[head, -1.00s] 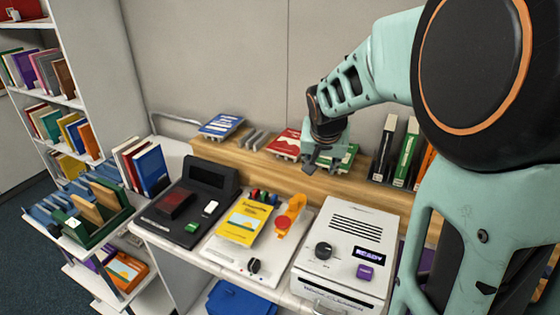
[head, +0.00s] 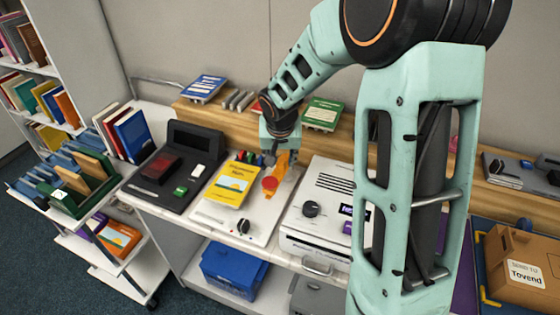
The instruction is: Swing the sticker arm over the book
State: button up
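The yellow book (head: 231,187) lies flat on a white station plate (head: 257,225). The orange sticker arm (head: 279,172) stands at the right of the book, with a round red pad near its front end. It is beside the book, not over it. My gripper (head: 274,157) is low at the back end of the sticker arm, very near or touching it. The fingers are small and partly hidden, so I cannot tell whether they are open or shut on it.
A black device (head: 170,170) stands left of the plate, and a white machine (head: 318,205) with a knob stands close on the right. A wooden ledge (head: 350,145) with books runs behind. A small dark knob (head: 244,226) sits at the plate's front.

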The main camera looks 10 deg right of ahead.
jog(key=shift+w+f, duration=0.2)
jog(key=shift+f, duration=0.35)
jog(key=shift+c, duration=0.7)
grip_shut()
